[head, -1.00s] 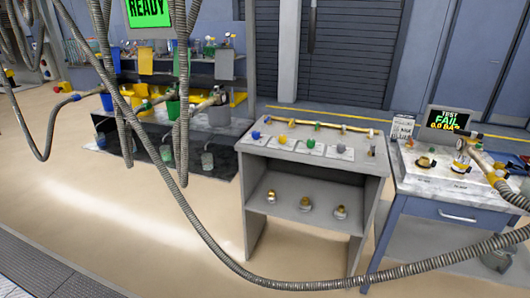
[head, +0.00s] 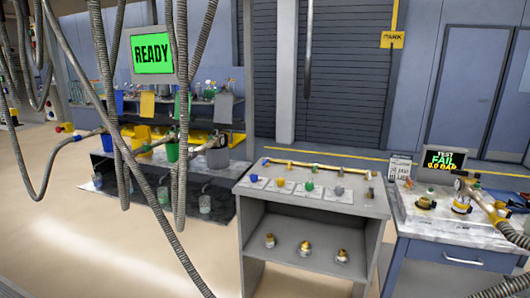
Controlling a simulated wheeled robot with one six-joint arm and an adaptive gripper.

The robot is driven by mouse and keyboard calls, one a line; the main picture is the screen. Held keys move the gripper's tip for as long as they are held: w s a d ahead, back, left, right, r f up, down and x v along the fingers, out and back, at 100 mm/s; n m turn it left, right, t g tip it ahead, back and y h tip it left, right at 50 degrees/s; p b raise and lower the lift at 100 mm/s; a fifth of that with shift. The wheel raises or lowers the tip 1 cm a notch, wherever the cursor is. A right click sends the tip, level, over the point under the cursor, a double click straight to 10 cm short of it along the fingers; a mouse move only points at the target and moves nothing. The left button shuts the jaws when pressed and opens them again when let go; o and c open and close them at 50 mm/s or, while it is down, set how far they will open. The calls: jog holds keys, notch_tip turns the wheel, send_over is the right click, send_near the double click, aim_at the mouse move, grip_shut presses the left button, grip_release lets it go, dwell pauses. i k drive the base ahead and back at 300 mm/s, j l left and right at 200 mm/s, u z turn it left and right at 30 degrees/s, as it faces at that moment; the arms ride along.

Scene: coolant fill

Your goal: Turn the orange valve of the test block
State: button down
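The test bench (head: 440,232) stands at the right with a light, speckled top. A small screen (head: 445,161) at its back reads "TEST FAIL" with a bar reading below. Brass fittings (head: 425,203) and a yellow-and-white fitting (head: 461,206) stand on the top. A thick ribbed hose (head: 494,211) with a brass end reaches in from the right edge near them. A small orange-red part (head: 408,184) shows near the back left of the top; I cannot tell whether it is the orange valve. My gripper is not in view.
A grey shelf table (head: 315,200) with coloured fittings on top and several brass couplings below stands left of the bench. Ribbed hoses (head: 113,110) hang across the left. A green "READY" screen (head: 153,54) hangs at back left. Floor at front left is clear.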

aim_at(409, 181)
jog(key=z, duration=0.95)
jog(key=i+l+u, duration=0.2)
jog(key=i+u, duration=0.15)
jog(key=i+l+u, duration=0.35)
